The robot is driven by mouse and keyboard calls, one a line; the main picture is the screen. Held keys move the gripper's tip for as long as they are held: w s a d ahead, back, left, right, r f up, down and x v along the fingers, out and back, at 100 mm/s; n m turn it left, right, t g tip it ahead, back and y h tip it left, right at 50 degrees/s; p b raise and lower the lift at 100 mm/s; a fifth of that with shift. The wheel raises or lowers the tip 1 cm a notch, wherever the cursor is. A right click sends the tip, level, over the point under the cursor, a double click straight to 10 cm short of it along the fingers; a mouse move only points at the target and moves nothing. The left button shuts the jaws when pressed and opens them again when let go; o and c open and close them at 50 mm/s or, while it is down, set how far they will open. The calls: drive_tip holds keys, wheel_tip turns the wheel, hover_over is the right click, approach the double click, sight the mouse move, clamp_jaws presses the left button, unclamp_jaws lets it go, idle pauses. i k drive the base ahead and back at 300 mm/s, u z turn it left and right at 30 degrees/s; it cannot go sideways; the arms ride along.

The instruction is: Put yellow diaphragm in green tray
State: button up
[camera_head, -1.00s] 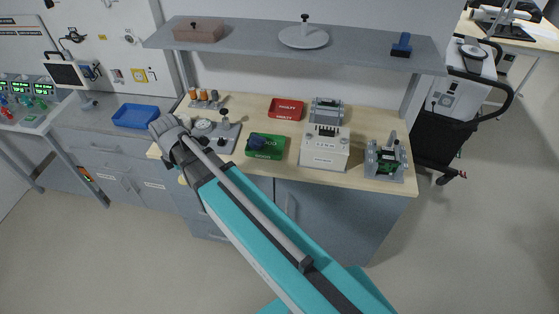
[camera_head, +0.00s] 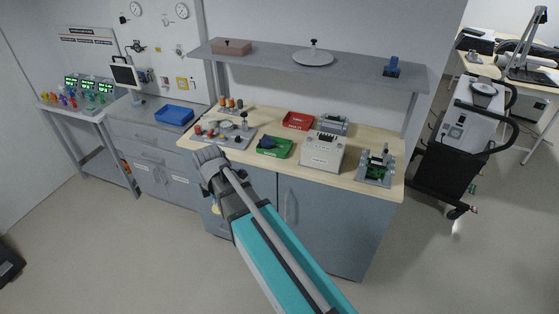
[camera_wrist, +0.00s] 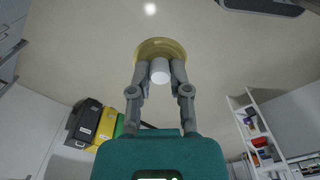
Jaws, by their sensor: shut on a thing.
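The yellow diaphragm (camera_wrist: 150,46) is a round translucent disc with a white knob (camera_wrist: 160,72). In the wrist view my gripper (camera_wrist: 160,68) is shut on it, with a finger at each side of the knob. In the head view my gripper (camera_head: 212,190) is in front of the wooden bench's left part, and a small yellow edge (camera_head: 215,209) shows below it. The green tray (camera_head: 284,154) lies on the bench to the right of my gripper. A dark blue piece (camera_head: 266,143) lies in the tray's left part.
A red tray (camera_head: 298,121) stands behind the green tray. A white box device (camera_head: 323,153) stands right of it, and a grey fixture (camera_head: 232,138) left of it. A grey shelf (camera_head: 270,56) hangs above the bench. Floor in front is clear.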

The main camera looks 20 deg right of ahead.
sight(283, 148)
drive_tip(key=k, duration=0.5)
drive_tip(key=z, duration=0.8)
drive_tip(key=i, duration=1.55)
